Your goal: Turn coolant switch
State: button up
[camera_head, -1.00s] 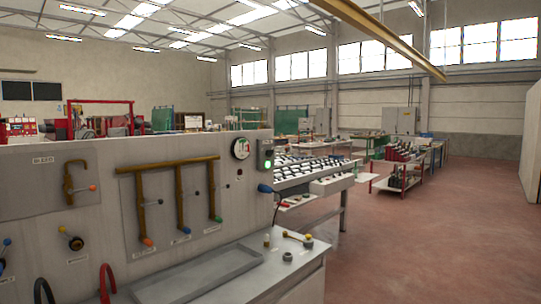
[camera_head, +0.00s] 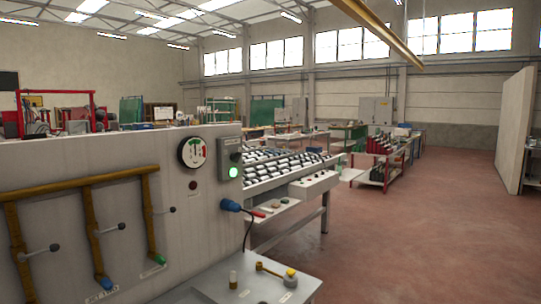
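A grey box (camera_head: 229,158) with a glowing green lamp (camera_head: 233,172) is mounted at the right end of the upright panel (camera_head: 120,160). A small control seems to sit on the box, but its position and label are too small to read. I cannot tell whether this is the coolant switch. A round dial (camera_head: 192,153) with red and green marks is just left of the box, with a dark red knob (camera_head: 193,185) below it. A grey control box (camera_head: 314,185) with small buttons sits on the roller table's front. My gripper is not in view.
Brown pipes (camera_head: 80,185) with lever valves run across the panel. A blue plug (camera_head: 231,206) with a cable sticks out at the panel's right. A bench top (camera_head: 245,285) holds small fittings. The roller table (camera_head: 285,168) stands behind. The red floor (camera_head: 430,220) at right is open.

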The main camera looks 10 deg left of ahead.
aim_at(234, 157)
jog(key=u, duration=0.55)
jog(key=i, duration=1.2)
jog(key=u, duration=0.8)
